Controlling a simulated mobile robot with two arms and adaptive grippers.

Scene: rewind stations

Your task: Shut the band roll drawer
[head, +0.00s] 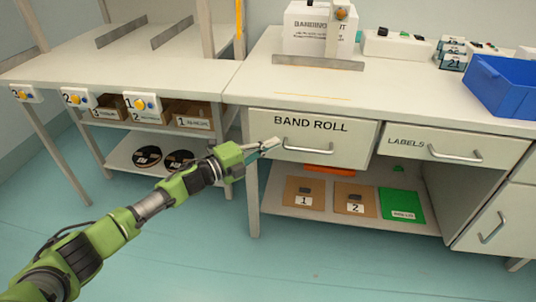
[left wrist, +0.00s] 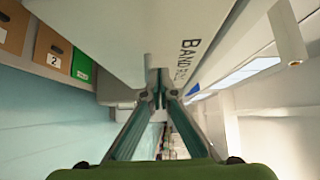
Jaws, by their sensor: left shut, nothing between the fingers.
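The band roll drawer (head: 335,150) is the wide white drawer under the right bench, with black lettering and a metal bar handle (head: 308,149). Its front appears to stand a little forward of the labels drawer; I cannot tell exactly how far out it is. My left gripper (head: 276,143) is shut and empty, with its fingertips at the left part of the drawer front, just left of the handle. In the left wrist view, the shut fingertips (left wrist: 158,97) are close to the lettered drawer front (left wrist: 150,35). Whether they touch it is unclear. My right gripper is out of view.
The labels drawer (head: 450,149) is to the right. A blue bin (head: 503,88) stands on the bench top. A lower shelf (head: 285,212) holds folders below the drawer. The left bench (head: 130,78) has numbered boxes underneath. The floor in front is clear.

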